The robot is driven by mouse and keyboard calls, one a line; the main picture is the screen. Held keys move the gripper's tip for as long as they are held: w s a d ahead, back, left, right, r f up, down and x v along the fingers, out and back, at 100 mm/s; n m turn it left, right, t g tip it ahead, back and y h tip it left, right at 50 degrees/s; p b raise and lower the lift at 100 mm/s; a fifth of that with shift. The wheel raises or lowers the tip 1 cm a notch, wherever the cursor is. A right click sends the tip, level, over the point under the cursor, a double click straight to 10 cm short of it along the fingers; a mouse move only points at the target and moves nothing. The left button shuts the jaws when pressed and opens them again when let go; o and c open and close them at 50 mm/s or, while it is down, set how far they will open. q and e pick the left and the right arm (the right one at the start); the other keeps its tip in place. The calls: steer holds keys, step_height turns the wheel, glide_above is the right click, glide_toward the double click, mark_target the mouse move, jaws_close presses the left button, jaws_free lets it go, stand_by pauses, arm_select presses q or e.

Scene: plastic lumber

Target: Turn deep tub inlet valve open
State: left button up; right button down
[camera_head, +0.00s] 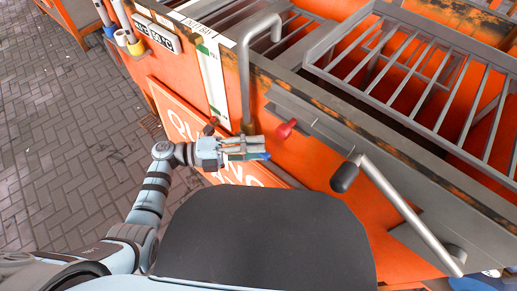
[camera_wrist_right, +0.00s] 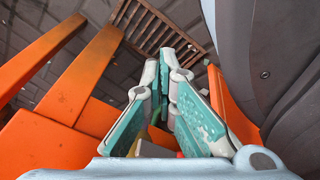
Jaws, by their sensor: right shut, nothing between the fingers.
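My left gripper (camera_head: 245,149) reaches in from the left beside the orange tub wall, just below the foot of a grey bent pipe (camera_head: 245,75). Its fingers point right and show side-on; I cannot tell whether they are open. A red knob (camera_head: 286,129) sits on the tub's front face, a little up and right of its fingertips, with a visible gap. No label marks which part is the deep tub inlet valve; the red knob may be its handle. My right gripper (camera_wrist_right: 168,62) shows in the right wrist view, its teal-padded fingers together and empty. It is not visible in the head view.
Metal grates (camera_head: 440,75) top the orange tub. My dark body panel covers the lower middle. The right wrist view shows orange beams (camera_wrist_right: 85,75) and a brown grate (camera_wrist_right: 155,28). Paved floor lies left.

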arm_select(q)
steer(key=shift+w+d, duration=0.15)
steer(key=shift+d, duration=0.5)
jaws_close()
arm_select(e)
steer(key=shift+w, duration=0.15)
